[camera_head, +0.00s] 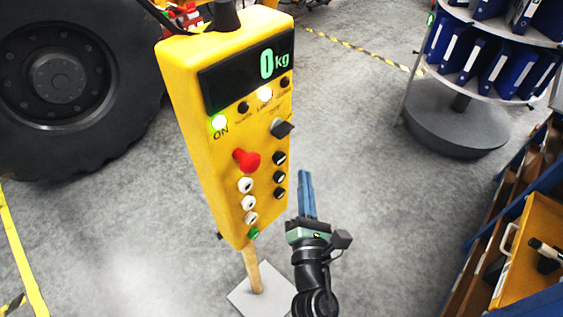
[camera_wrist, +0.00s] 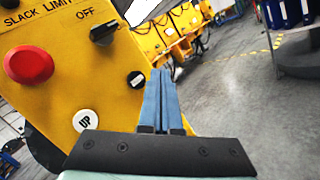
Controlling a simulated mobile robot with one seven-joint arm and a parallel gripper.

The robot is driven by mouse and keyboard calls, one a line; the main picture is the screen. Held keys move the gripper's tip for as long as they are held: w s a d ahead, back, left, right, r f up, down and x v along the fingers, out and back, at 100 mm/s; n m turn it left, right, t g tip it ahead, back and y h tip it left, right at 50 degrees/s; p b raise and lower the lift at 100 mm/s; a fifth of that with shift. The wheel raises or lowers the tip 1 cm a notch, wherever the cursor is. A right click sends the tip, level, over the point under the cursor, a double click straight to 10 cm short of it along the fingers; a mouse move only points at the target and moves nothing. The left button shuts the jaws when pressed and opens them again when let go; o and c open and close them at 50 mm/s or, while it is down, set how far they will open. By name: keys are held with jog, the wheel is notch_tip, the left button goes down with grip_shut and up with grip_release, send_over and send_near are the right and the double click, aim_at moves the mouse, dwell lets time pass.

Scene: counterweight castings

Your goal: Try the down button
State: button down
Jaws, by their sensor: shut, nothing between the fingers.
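A yellow control box (camera_head: 215,165) stands on a post in the head view. It has a left column of white buttons (camera_head: 247,202) and a right column of black buttons (camera_head: 280,177), with labels too small to read there. I cannot tell which is the down button. My gripper (camera_head: 304,174), with blue fingers, is shut and empty, just right of the panel. The fingers (camera_wrist: 160,76) also show in the wrist view, beside the black button.
The box carries a red mushroom button (camera_head: 246,160), a black rotary switch (camera_head: 283,128), a display (camera_head: 245,76) reading 0 kg, and lit ON and LIMIT lamps. A large tyre (camera_head: 75,90) is behind left. A round rack (camera_head: 455,125) and blue shelving (camera_head: 530,175) stand right; floor between is clear.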

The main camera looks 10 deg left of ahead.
aim_at(285, 156)
jog(key=shift+w+a+b, duration=0.4)
jog(key=shift+w+a, duration=0.1)
jog(key=shift+a, duration=0.2)
jog(key=shift+w+a+b, duration=0.35)
jog(key=shift+w+a, duration=0.1)
jog(key=shift+a, duration=0.2)
dwell(1.1)
jog(key=shift+w+a+b, duration=0.3)
jog(key=shift+a, duration=0.05)
jog(key=shift+w+a, duration=0.25)
jog(key=shift+a, duration=0.2)
dwell(3.7)
jog(key=shift+r, duration=0.1)
jog(key=shift+s+d, duration=0.55)
jog(key=shift+d, duration=0.2)
